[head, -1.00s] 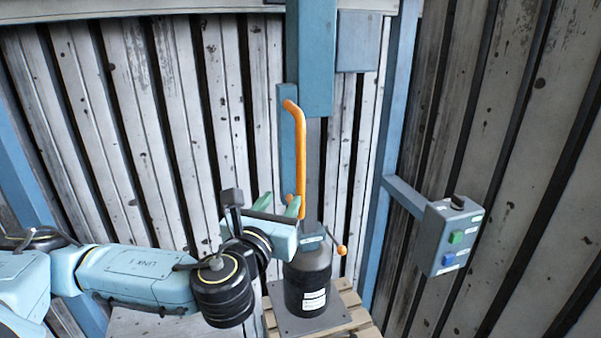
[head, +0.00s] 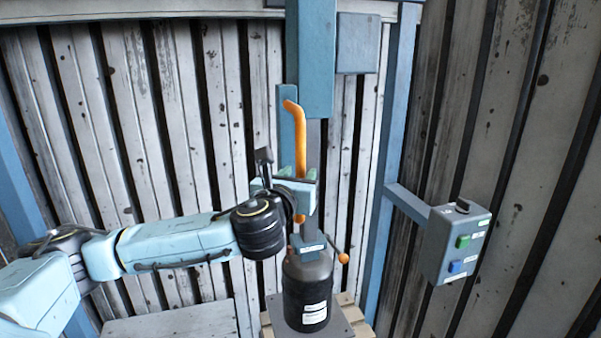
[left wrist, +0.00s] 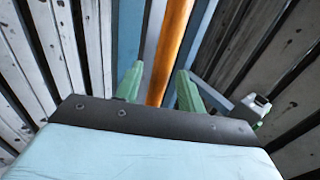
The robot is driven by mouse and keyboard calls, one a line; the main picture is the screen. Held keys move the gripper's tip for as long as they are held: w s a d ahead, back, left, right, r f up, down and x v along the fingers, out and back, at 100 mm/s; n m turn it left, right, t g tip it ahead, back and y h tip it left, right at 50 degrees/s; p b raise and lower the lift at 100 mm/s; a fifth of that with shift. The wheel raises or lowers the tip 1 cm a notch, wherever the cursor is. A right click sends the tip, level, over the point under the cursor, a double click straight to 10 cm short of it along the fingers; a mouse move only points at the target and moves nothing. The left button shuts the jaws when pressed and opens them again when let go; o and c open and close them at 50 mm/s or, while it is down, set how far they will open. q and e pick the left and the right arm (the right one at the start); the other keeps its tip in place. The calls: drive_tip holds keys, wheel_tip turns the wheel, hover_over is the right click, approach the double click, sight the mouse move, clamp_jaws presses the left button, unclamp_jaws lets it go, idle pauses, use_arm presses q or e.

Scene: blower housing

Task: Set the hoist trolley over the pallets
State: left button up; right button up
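The hoist trolley seems to be the blue upright (head: 310,55) with a vertical orange handle bar (head: 297,125). A black cylinder unit (head: 306,294) with a white label stands below it on a grey plate over a wooden pallet (head: 267,321). My left gripper (head: 298,174) is at the lower half of the orange bar and hides part of it. In the left wrist view its green fingers (left wrist: 160,76) are apart, and the orange bar (left wrist: 170,50) shows between them. I cannot tell whether the fingers reach around it. My right gripper is out of view.
A grey control box (head: 457,243) with green and blue buttons juts out on a blue arm at right. Corrugated walls close off the back and right. A flat pale surface (head: 175,325) lies at lower left. A small orange-knobbed lever (head: 342,258) sticks out beside the cylinder.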

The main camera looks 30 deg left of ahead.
use_arm(q)
drive_tip(key=shift+x, duration=1.05)
clamp_jaws()
